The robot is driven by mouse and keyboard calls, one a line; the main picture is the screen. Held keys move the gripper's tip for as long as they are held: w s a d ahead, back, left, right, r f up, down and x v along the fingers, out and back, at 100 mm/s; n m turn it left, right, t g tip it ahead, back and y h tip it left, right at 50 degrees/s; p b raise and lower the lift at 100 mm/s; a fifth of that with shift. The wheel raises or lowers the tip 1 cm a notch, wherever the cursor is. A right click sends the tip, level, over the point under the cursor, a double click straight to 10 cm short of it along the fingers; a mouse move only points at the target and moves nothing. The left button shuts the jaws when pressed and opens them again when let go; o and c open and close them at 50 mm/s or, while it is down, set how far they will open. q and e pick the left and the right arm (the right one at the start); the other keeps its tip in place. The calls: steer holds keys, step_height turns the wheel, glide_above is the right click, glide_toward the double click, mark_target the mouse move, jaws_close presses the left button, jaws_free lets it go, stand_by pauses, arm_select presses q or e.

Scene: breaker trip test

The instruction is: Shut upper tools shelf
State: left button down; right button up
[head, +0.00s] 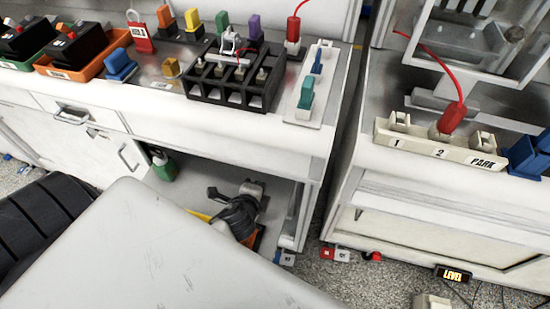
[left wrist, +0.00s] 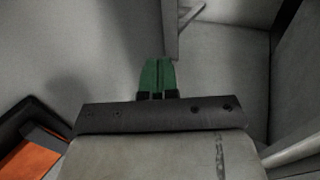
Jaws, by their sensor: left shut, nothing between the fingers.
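Under the counter, an open bay (head: 205,170) has a pale shelf surface carrying a dark tool (head: 238,216) with orange and yellow parts around it. To its left is a white drawer front with a grey handle (head: 72,115), and a second handle (head: 130,155) is on the front beside it. I cannot tell which of these is the upper tools shelf. In the left wrist view, my left gripper (left wrist: 159,64) has green fingertips together and empty, close to a grey vertical edge (left wrist: 170,30). My right gripper is not in view.
The counter holds a black rack (head: 235,85), an orange tray (head: 85,66) and several coloured blocks. A second bench at right bears a strip marked 1, 2 and PARK (head: 435,146). A gap of speckled floor separates the benches. An orange piece (left wrist: 30,160) shows in the wrist view.

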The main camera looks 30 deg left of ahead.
mark_target(267, 181)
arm_select(q)
steer(key=b+x, duration=0.1)
steer(key=x, duration=0.4)
steer(key=shift+a, duration=0.1)
steer(key=x, duration=0.3)
steer(key=shift+w+f+b, duration=0.15)
steer(key=shift+w+b, duration=0.05)
steer(key=shift+b, duration=0.15)
steer(key=w, duration=0.1)
steer(key=w+a, duration=0.1)
steer(key=w, duration=0.1)
steer(key=shift+w, duration=0.6)
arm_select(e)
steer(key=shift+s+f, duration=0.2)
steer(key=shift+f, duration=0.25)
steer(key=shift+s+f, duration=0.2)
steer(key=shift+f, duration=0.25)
